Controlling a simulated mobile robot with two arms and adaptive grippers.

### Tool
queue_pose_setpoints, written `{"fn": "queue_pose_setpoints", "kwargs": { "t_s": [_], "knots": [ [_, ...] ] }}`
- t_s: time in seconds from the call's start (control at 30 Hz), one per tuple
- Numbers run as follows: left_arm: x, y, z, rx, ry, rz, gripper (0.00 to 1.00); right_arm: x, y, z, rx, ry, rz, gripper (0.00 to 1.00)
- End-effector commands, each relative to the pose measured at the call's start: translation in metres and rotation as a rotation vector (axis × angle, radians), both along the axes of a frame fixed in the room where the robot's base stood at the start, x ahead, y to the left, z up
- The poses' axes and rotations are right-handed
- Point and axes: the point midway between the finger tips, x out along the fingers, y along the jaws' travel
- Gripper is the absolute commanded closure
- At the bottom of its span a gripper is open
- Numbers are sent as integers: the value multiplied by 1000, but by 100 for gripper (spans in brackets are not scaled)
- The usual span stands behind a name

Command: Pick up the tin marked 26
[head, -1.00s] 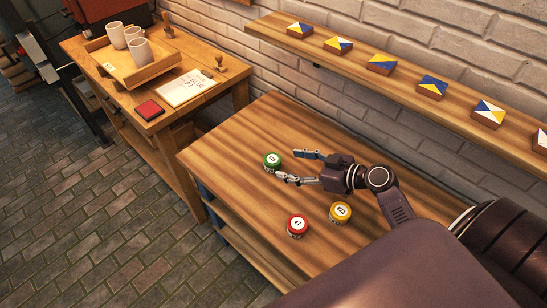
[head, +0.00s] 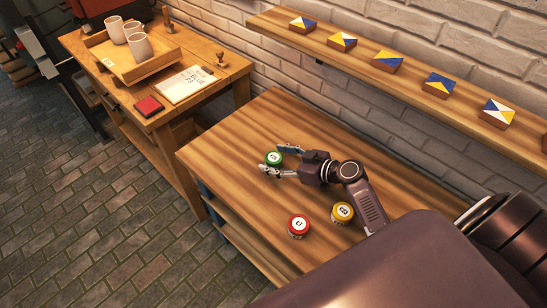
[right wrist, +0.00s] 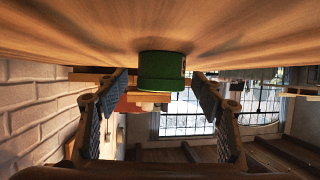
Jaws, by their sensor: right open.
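The green tin (head: 274,158) stands on the wooden table, and its white lid label is too small to read for sure. My right gripper (head: 277,160) is open, with one finger on each side of the green tin. In the right wrist view the green tin (right wrist: 162,70) shows between the tips of the open fingers, with no clear contact. A red tin (head: 298,226) and a yellow tin (head: 342,213) stand nearer the front of the table. Their numbers are also not clearly legible. My left gripper is not in view.
A wall shelf (head: 360,62) with several blue, yellow and white painted blocks runs along the brick wall behind. A side bench (head: 215,95) at the left holds a tray of cups, a paper, stamps and a red pad. The table's left part is clear.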

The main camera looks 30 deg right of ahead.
Motion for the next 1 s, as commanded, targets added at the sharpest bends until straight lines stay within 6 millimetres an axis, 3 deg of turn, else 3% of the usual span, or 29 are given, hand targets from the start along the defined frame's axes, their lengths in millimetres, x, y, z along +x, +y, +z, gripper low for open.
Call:
{"fn": "queue_pose_setpoints", "kwargs": {
  "t_s": [0.37, 0.8, 1.0],
  "knots": [
    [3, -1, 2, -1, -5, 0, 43, 6, 4, -4, -2, 0, 2, 39],
    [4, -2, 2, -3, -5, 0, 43, 6, 4, -4, -1, 1, 1, 87],
    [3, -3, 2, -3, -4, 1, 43, 6, 4, -3, 0, 0, 1, 87]
  ]
}}
